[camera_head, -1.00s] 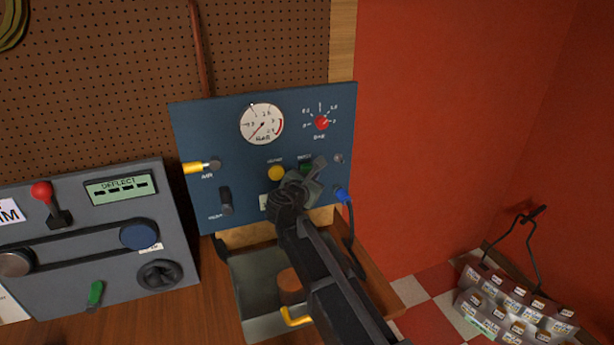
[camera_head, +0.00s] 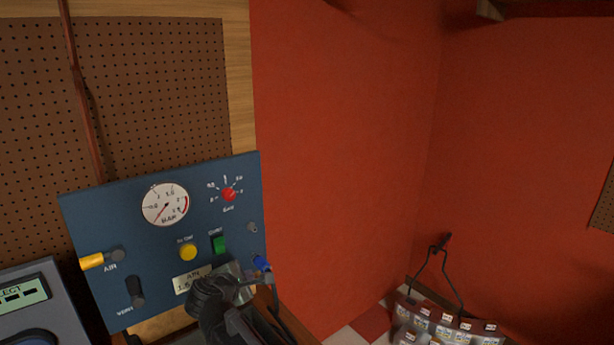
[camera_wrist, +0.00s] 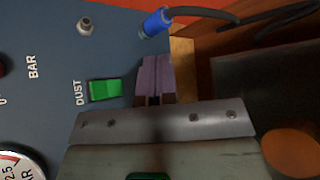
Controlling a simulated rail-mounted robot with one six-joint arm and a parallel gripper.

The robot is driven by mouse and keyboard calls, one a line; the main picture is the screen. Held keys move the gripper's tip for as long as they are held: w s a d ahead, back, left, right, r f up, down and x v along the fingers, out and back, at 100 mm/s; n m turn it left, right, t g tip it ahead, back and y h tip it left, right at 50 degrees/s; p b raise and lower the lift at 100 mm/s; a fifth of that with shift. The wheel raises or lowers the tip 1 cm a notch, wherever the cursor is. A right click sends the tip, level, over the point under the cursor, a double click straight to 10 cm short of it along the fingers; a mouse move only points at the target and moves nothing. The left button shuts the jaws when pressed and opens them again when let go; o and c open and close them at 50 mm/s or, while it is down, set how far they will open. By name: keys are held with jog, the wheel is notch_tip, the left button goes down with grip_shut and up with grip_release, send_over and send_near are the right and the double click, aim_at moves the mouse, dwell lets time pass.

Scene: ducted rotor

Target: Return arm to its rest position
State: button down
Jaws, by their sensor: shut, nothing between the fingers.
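My gripper (camera_head: 243,277) is in front of the lower right part of the blue control panel (camera_head: 85,225). In the wrist view its two fingers (camera_wrist: 153,80) are pressed together with nothing between them. They point between the green button (camera_wrist: 105,90) and the blue connector (camera_wrist: 155,22). Whether the fingertips touch the panel is unclear. My arm runs down out of the bottom of the head view.
The panel also has a round gauge (camera_head: 165,204), a red knob (camera_head: 229,194), a yellow button (camera_head: 187,252) and a yellow air fitting (camera_head: 92,261). A dark cable leaves the blue connector. A caddy of several labelled containers (camera_head: 440,325) stands at right on the floor.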

jog(key=s+d+f+m+g+y, duration=0.1)
jog(key=s+d+f+m+g, duration=0.2)
jog(key=d+m, duration=0.4)
jog(key=s+d+f+m+g+y, duration=0.1)
jog(key=s+d+f+m+g, duration=0.2)
jog(key=d, duration=1.4)
jog(key=s+d+f+m+g+y, duration=0.1)
jog(key=s+d+f+m+g, duration=0.2)
jog(key=s+d+m+g, duration=0.3)
jog(key=s+d+m, duration=0.5)
jog(key=d+m, duration=0.1)
jog(key=shift+d+f, duration=0.2)
jog(key=shift+f, duration=0.15)
